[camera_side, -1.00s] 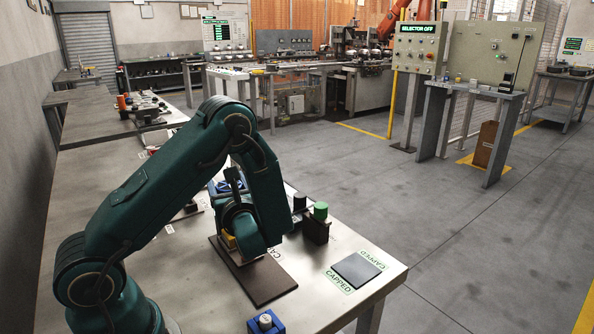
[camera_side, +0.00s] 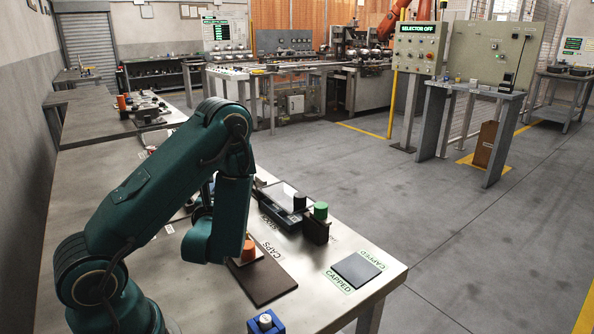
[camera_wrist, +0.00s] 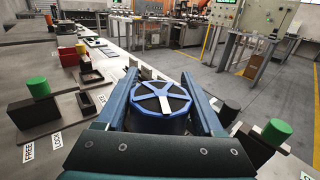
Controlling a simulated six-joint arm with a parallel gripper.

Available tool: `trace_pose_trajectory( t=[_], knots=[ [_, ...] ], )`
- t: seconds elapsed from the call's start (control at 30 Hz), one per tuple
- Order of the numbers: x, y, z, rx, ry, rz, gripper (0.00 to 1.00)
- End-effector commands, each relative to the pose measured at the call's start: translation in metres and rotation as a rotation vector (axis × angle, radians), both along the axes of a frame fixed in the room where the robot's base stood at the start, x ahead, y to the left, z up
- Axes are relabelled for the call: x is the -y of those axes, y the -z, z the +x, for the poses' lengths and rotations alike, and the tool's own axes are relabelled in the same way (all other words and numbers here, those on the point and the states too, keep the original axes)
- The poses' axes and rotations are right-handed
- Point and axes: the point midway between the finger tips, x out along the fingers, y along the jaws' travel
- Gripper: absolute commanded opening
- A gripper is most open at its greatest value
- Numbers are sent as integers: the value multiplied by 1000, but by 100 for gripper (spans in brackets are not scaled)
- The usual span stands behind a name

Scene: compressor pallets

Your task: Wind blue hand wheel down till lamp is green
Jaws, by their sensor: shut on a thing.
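The blue hand wheel (camera_wrist: 150,90) shows in the wrist view as a round disc with blue spokes and one white bar. My gripper (camera_wrist: 162,76) is shut on the wheel, with one blue finger on each side of it. In the side view my arm hides the wheel and the fingers. I cannot make out which thing is the lamp, or its colour.
Black blocks with green tops stand left (camera_wrist: 38,87) and right (camera_wrist: 276,131) in the wrist view. The side view shows an orange cylinder (camera_side: 248,251) by a brown mat (camera_side: 264,285), a dark pad (camera_side: 359,269) and a blue block (camera_side: 266,325) near the front edge.

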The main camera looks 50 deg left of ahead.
Motion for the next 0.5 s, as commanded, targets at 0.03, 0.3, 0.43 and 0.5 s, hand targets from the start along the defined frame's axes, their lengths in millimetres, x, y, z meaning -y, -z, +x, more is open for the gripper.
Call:
trace_pose_trajectory(
  t=[0.03, 0.3, 0.43, 0.5],
  knots=[
    [0, -1, 0, 0, 2, 2, 13],
    [0, -1, 0, 0, 1, 4, 84],
    [0, -1, 0, 0, 0, 2, 99],
    [0, -1, 0, 0, 0, 2, 99]
  ],
)
